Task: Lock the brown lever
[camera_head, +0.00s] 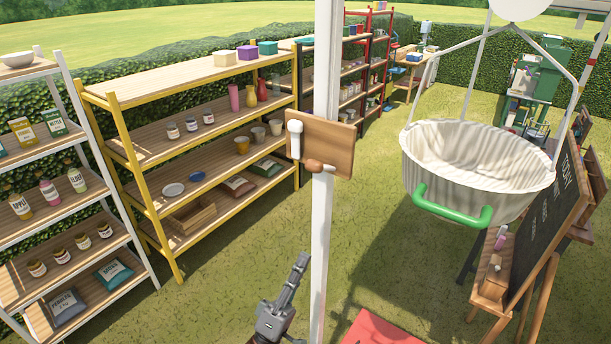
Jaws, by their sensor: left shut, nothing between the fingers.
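A wooden board (333,146) is fixed to a white upright post (325,60). The brown lever (320,166) sits at the board's lower edge and lies roughly sideways, its rounded end at the left. A white lever (294,139) stands upright at the board's left edge. My left gripper (300,262) is below the board and left of the post, fingers pointing up, shut and empty. It is apart from the brown lever in the picture. My right gripper is out of view.
A yellow-framed shelf (112,130) and a white-framed shelf (75,100) stand at the left. A red surface (378,330) lies at bottom centre. Open grass surrounds the post.

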